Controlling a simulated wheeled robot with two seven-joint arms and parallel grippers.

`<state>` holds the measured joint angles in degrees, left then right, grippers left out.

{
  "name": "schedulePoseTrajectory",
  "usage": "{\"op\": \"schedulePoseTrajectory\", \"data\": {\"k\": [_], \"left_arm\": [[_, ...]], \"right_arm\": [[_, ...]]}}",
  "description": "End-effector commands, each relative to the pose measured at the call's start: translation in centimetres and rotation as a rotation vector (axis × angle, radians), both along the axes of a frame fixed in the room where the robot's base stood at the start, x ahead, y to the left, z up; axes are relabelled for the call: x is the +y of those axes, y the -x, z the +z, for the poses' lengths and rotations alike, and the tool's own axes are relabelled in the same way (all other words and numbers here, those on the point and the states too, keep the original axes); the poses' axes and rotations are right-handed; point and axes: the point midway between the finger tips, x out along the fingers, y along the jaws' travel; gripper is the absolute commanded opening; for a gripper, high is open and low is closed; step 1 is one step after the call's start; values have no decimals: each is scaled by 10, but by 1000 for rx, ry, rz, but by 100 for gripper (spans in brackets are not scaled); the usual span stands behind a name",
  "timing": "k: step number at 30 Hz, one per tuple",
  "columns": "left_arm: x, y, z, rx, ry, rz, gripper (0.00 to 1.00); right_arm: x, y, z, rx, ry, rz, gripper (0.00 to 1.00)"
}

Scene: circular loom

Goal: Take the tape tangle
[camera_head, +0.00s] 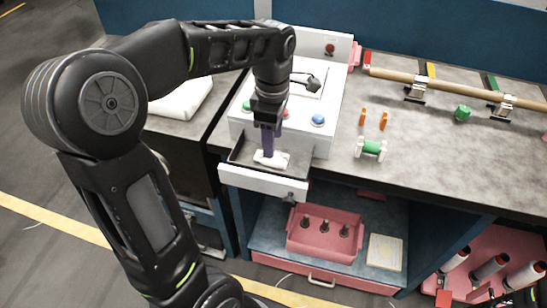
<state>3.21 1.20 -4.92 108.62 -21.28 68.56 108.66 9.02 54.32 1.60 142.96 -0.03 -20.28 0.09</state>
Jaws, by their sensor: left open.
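The tape tangle appears to be the small white crumpled bundle (278,163) lying in an open drawer (262,184) with a white front. My left gripper (268,152) points straight down into the drawer, with its purple fingers right over the bundle. It is open, and its fingertips are at or just above the bundle. I cannot tell whether they touch it. The fingers hide part of the bundle. My right gripper is out of view.
A white control box (318,138) with coloured buttons stands behind the drawer. A green spool (370,148) and orange pegs (384,120) sit on the grey worktop (440,156). A pink bin (324,240) stands on the shelf below.

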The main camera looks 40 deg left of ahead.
Motion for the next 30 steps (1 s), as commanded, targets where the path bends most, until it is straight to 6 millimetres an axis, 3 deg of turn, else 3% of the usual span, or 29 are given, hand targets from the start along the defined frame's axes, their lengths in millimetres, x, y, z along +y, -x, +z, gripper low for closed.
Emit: {"op": "schedulePoseTrajectory", "data": {"k": [11,30], "left_arm": [[1,4,-47,3,1,0,51],[1,4,-48,1,0,0,49]], "right_arm": [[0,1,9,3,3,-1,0],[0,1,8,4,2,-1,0]]}}
